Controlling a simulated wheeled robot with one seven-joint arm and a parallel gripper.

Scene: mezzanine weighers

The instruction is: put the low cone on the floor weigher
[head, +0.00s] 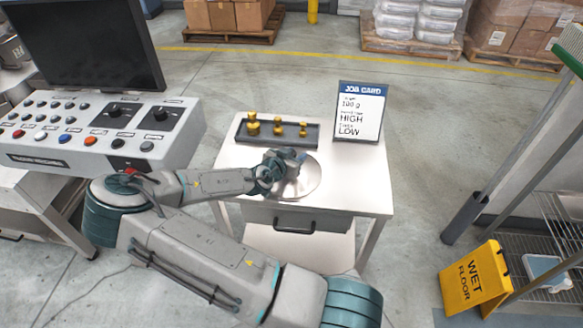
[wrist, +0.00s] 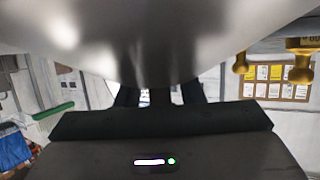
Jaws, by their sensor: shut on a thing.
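A wide, shallow, shiny grey metal cone (head: 303,184) is at the middle of the small white table, seen in the head view. In the wrist view its broad underside or face (wrist: 160,35) fills the top of the picture, with a narrow dark stem running down between my fingers. My gripper (head: 283,168) is over it, shut on that stem; it also shows in the wrist view (wrist: 160,97). I cannot tell whether the cone touches the tabletop. I do not make out a floor weigher with certainty.
A dark tray (head: 240,139) with several brass weights (head: 253,126) and a job card (head: 358,111) stand at the table's back. A control panel (head: 95,130) is at left. A yellow wet floor sign (head: 472,280) and wire rack (head: 560,235) are at right.

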